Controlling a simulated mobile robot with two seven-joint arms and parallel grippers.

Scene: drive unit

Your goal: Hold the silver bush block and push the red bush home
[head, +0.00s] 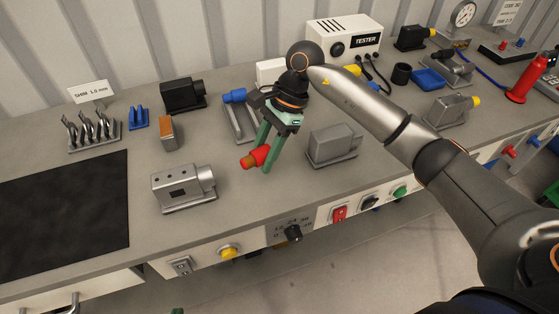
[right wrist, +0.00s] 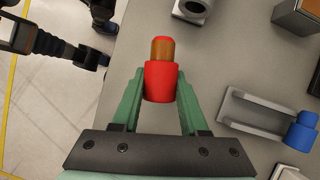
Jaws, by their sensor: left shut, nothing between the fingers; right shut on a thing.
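The red bush (head: 254,157) is between the fingers of my right gripper (head: 265,157), which is shut on it above the bench. In the right wrist view the red bush (right wrist: 160,82) has a brown end standing out toward the silver block. The silver bush block (head: 182,189) stands on the bench to the left, with holes on top, a dark window in front and a round boss on its right; the boss shows in the wrist view (right wrist: 193,8). The bush is apart from the block. A green tip of my left gripper (head: 177,311) shows at the bottom edge, shut and empty.
A grey block (head: 333,146) stands right of my right gripper. A grey fixture with a blue end (head: 238,118) and a brown-orange block (head: 168,133) lie behind. A black mat (head: 66,214) is at left. Switches line the bench front (head: 230,251).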

